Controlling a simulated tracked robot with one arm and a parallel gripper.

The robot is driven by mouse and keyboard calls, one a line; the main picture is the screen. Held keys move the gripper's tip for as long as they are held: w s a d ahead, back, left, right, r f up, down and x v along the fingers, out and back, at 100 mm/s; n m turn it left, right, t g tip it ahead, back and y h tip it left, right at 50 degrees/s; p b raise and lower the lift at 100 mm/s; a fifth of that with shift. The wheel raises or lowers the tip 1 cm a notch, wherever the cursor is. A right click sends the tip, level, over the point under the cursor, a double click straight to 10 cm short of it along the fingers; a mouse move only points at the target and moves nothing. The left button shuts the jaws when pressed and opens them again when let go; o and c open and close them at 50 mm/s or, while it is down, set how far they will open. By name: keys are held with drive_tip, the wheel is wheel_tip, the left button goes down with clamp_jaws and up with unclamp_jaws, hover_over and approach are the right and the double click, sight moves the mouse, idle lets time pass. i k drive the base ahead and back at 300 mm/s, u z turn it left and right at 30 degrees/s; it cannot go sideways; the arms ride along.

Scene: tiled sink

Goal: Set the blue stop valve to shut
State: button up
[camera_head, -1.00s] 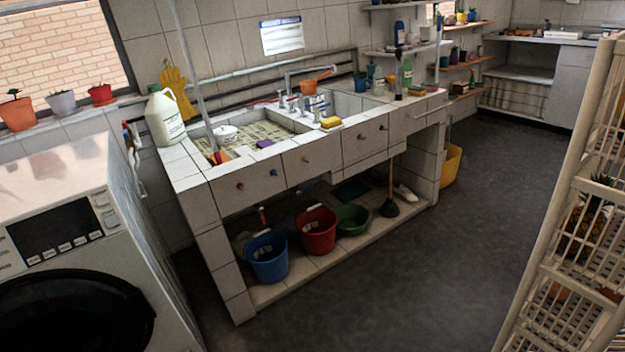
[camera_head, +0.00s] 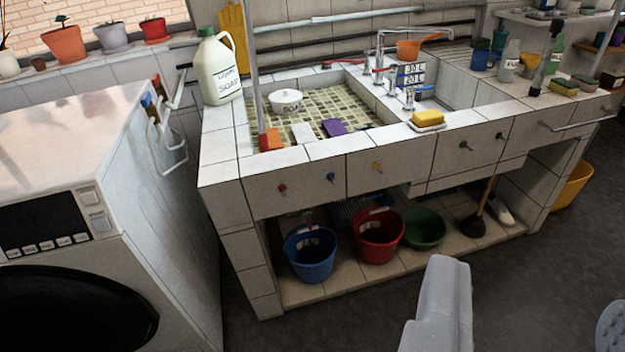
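Between the white washing machine and the sink, a small blue handle (camera_head: 150,108) sits beside an orange one (camera_head: 156,85) on pale pipework. It is small and partly hidden by the machine's edge, and its angle is unclear. I cannot tell for sure which is the stop valve. A pale grey part of mine (camera_head: 440,305) rises at the bottom, apart from both. Whether my gripper's fingers are open or shut does not show clearly.
The washing machine (camera_head: 75,160) stands close left of the sink, leaving a narrow gap. A soap jug (camera_head: 220,70) stands on the sink's left corner. Blue (camera_head: 310,255), red (camera_head: 378,238) and green (camera_head: 424,228) containers sit on the low shelf. The dark floor in front is free.

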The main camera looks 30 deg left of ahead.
sight(361, 198)
drive_tip(key=u, duration=0.45)
drive_tip(key=i, duration=0.85)
drive_tip(key=u, duration=0.55)
drive_tip(key=k, duration=0.7)
drive_tip(key=u, duration=0.25)
drive_tip(key=i, duration=0.75)
drive_tip(key=z, duration=0.15)
